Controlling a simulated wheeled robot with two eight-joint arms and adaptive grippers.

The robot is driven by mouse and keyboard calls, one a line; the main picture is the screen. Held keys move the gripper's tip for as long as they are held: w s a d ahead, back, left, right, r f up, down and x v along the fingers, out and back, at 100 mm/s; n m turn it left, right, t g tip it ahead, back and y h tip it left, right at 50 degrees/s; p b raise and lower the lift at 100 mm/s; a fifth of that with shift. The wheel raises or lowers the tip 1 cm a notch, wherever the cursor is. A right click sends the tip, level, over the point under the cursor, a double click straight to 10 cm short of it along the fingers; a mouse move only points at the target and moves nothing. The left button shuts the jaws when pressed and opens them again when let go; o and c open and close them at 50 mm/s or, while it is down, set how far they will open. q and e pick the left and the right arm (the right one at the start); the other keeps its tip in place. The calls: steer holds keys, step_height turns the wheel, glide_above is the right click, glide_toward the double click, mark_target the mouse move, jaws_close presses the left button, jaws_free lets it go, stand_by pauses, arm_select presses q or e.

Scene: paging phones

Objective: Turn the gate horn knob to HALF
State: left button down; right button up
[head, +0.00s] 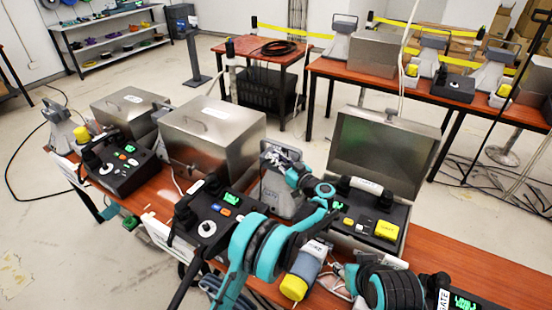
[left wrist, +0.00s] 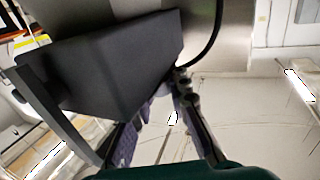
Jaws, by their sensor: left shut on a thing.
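A grey horn (head: 279,193) stands on the red-brown table, between a closed steel case and an open one. In the left wrist view its dark body (left wrist: 110,65) fills the upper left and narrows towards my fingers. My left gripper (head: 281,156) is at the top of this horn. It is shut on a small part at the horn's narrow end, seemingly its knob. The left wrist view shows its fingers (left wrist: 170,95) there; they hide the knob, and its setting cannot be read. My right arm is at the lower right; its gripper (head: 339,277) is unclear beside a yellow-ended cylinder (head: 300,275).
An open steel case (head: 385,150) stands behind a panel with a handset and a yellow block (head: 387,229). Closed steel cases (head: 213,135) and black phone units (head: 120,165) crowd the table's left. Another table (head: 335,70) with horns is behind.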

arm_select(q)
steer(key=shift+n+g+y, duration=0.4)
steer(key=shift+y, duration=0.1)
steer(key=c, duration=1.4)
jaws_free()
steer(key=v, duration=1.2)
